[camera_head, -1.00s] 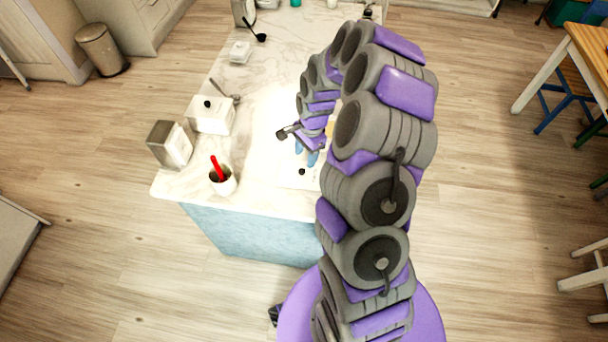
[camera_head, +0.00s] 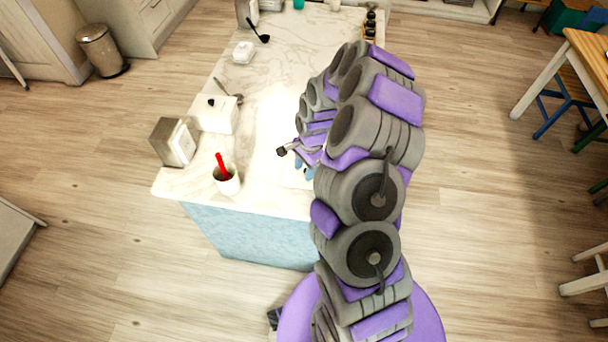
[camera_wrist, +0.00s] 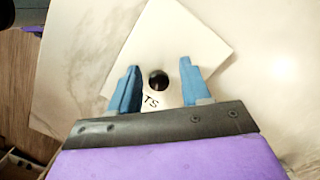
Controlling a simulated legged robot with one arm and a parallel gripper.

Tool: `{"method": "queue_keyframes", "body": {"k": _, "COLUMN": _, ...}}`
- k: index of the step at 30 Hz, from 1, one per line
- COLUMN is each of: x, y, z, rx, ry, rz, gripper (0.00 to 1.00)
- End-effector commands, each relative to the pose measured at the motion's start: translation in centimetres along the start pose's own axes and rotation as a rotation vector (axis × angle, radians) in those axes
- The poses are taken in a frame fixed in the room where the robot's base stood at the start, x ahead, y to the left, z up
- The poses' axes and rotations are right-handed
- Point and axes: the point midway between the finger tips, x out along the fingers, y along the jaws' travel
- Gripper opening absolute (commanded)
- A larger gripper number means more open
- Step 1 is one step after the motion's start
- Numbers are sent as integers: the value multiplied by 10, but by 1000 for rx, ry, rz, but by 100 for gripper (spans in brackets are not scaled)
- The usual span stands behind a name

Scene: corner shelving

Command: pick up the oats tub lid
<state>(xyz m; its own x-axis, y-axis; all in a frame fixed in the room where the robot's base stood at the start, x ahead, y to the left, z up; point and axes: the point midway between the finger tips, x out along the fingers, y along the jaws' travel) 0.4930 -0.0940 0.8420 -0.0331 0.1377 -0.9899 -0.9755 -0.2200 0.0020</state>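The oats tub lid (camera_wrist: 185,32) is a white square panel with a round black knob (camera_wrist: 158,80), seen from above in the wrist view. The letters "TS" show just below the knob; the rest of the word is hidden by my gripper. My gripper (camera_wrist: 160,67) is open, with one blue finger on each side of the knob and a gap on both sides. In the head view, my gripper (camera_head: 304,168) is low over the near right part of the counter, and my arm hides most of the tub there.
The marble counter (camera_head: 262,195) also holds a cup with a red utensil (camera_head: 227,181), a grey-sided box (camera_head: 173,142) and a white canister with a black knob (camera_head: 213,117), all left of my gripper. A black ladle (camera_head: 258,34) and white dish (camera_head: 243,52) lie farther back.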

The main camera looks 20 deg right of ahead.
Motion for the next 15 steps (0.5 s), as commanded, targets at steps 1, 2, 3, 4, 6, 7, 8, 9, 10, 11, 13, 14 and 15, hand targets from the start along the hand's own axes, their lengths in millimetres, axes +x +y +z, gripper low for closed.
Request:
{"method": "queue_keyframes", "body": {"k": 1, "x": 0, "y": 0, "z": -1, "rx": 2, "ry": -1, "rz": 0, "gripper": 42}}
{"method": "queue_keyframes", "body": {"k": 2, "x": 0, "y": 0, "z": -2, "rx": 3, "ry": -2, "rz": -1, "gripper": 39}}
{"method": "queue_keyframes", "body": {"k": 3, "x": 0, "y": 1, "z": -2, "rx": 3, "ry": -3, "rz": 0, "gripper": 35}}
{"method": "queue_keyframes", "body": {"k": 4, "x": 0, "y": 1, "z": -3, "rx": 3, "ry": -4, "rz": 0, "gripper": 32}}
{"method": "queue_keyframes", "body": {"k": 6, "x": 0, "y": 1, "z": -4, "rx": 2, "ry": -5, "rz": 0, "gripper": 26}}
{"method": "queue_keyframes", "body": {"k": 7, "x": 0, "y": 1, "z": -4, "rx": 2, "ry": -5, "rz": 0, "gripper": 23}}
{"method": "queue_keyframes", "body": {"k": 8, "x": 0, "y": 1, "z": -3, "rx": 2, "ry": -4, "rz": 0, "gripper": 20}}
{"method": "queue_keyframes", "body": {"k": 9, "x": 0, "y": 1, "z": -3, "rx": 2, "ry": -3, "rz": 0, "gripper": 16}}
{"method": "queue_keyframes", "body": {"k": 10, "x": 0, "y": 0, "z": -2, "rx": 2, "ry": -2, "rz": 0, "gripper": 13}}
{"method": "queue_keyframes", "body": {"k": 11, "x": 0, "y": 0, "z": -1, "rx": 2, "ry": -1, "rz": 0, "gripper": 10}}
{"method": "queue_keyframes", "body": {"k": 13, "x": 0, "y": 0, "z": -1, "rx": 2, "ry": 0, "rz": 0, "gripper": 4}}
{"method": "queue_keyframes", "body": {"k": 14, "x": 0, "y": 0, "z": 0, "rx": 1, "ry": 0, "rz": 0, "gripper": 1}}
{"method": "queue_keyframes", "body": {"k": 15, "x": 0, "y": 0, "z": 0, "rx": 1, "ry": 1, "rz": 1, "gripper": 0}}
